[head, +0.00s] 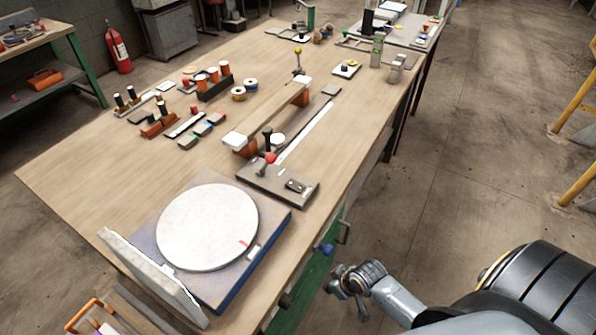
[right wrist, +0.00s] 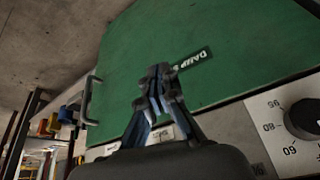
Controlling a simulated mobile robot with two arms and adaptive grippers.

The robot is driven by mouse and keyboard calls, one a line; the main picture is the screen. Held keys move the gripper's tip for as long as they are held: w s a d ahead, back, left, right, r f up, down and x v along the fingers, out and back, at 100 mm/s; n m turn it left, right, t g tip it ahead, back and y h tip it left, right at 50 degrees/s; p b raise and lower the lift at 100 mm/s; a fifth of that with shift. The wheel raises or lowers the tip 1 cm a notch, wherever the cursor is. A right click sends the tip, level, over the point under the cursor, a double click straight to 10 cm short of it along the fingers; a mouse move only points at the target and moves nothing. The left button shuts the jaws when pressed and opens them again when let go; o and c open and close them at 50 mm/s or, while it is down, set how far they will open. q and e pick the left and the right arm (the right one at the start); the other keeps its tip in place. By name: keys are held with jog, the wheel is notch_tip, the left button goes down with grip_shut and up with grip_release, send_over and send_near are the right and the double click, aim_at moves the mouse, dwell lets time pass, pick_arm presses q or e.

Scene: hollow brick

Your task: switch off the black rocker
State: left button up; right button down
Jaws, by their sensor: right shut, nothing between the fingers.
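A small black piece (head: 296,186) that may be the rocker sits on the grey plate (head: 262,180) near the table's right edge; I cannot tell its position. No rocker can be made out in the right wrist view. My right gripper (head: 350,280) is beside the table's right side, below the top and apart from that plate. In the right wrist view the gripper (right wrist: 158,88) is shut and empty in front of a green panel (right wrist: 225,45) with a label reading "DAMP"; the label is partly hidden. My left gripper is out of view.
A black dial (right wrist: 306,120) with a numbered scale is right of the gripper. A metal handle (right wrist: 90,100) is on the panel's left. A blue knob (head: 326,249) projects from the table's side. A round white disc (head: 207,225) lies near the front.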

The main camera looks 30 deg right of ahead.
jog(key=w+a+r+n+t+y+p, duration=0.1)
jog(key=w+r+n, duration=0.1)
jog(key=r, duration=0.9)
jog(key=w+a+r+n+y+p, duration=0.1)
jog(key=w+a+r+p, duration=0.1)
jog(key=r, duration=0.8)
jog(key=w+d+r+t+y, duration=0.2)
jog(key=w+d+r+t, duration=0.1)
jog(key=w+d+r, duration=0.6)
jog(key=w+r, duration=0.1)
jog(key=w, duration=0.2)
jog(key=shift+w+d+r+t, duration=0.15)
jog(key=shift+d+r+t, duration=0.1)
jog(key=shift+r+t, duration=0.1)
jog(key=p, duration=0.2)
send_over(298, 187)
notch_tip(298, 187, down, 6)
jog(key=shift+f, duration=0.1)
notch_tip(298, 187, down, 3)
jog(key=shift+r, duration=0.2)
jog(key=shift+f+n, duration=0.3)
jog(key=shift+f, duration=0.4)
jog(key=shift+p, duration=0.3)
